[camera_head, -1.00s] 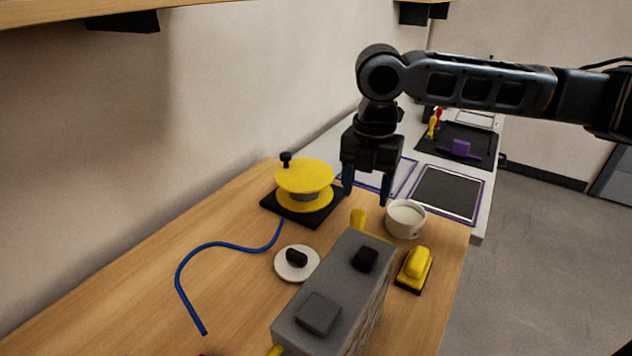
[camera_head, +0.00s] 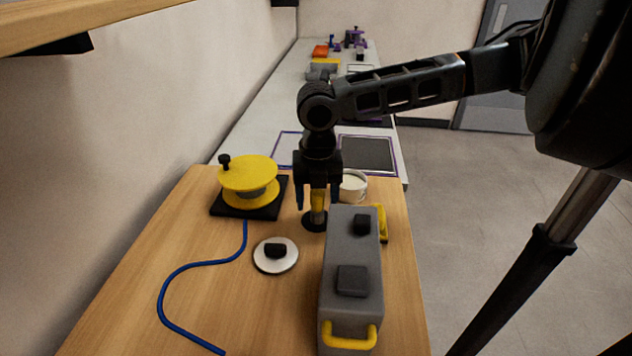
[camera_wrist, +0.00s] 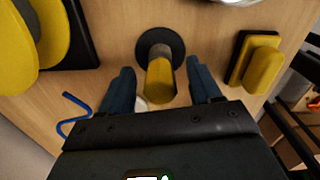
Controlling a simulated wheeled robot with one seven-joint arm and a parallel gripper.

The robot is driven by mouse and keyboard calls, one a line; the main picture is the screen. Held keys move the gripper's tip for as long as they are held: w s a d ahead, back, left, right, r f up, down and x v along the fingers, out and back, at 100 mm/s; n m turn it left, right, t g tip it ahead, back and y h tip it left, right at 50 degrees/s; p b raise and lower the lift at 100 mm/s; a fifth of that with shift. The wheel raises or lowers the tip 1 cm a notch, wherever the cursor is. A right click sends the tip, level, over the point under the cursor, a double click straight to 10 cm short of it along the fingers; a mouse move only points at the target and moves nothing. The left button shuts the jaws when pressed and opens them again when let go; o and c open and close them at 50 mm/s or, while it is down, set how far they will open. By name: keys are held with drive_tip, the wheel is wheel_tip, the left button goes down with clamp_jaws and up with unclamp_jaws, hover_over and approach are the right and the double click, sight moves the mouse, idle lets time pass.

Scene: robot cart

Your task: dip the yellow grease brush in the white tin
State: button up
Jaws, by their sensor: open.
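The yellow grease brush (camera_head: 318,215) stands upright in a round black base on the wooden top, just behind the grey box. In the wrist view the yellow brush (camera_wrist: 160,80) lies between my two fingers, with a gap showing on each side. My gripper (camera_head: 317,200) points down over it, open, with blue fingertips; the wrist view shows it too (camera_wrist: 160,72). The white tin (camera_head: 353,187) stands behind and to the right of the brush, holding pale contents.
The tall grey box (camera_head: 351,300) with a yellow handle stands close in front. A yellow spool (camera_head: 247,175) on a black base is left. A yellow block on a black base (camera_wrist: 253,62) lies right. A white disc (camera_head: 276,262) and blue cable (camera_head: 190,265) lie front left.

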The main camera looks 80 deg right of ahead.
drive_tip(key=shift+f, duration=1.2)
drive_tip(key=shift+c, duration=0.4)
drive_tip(key=c, duration=1)
drive_tip(key=o, duration=0.7)
drive_tip(key=shift+r, duration=0.2)
drive_tip(key=shift+r+p, duration=1.55)
clamp_jaws()
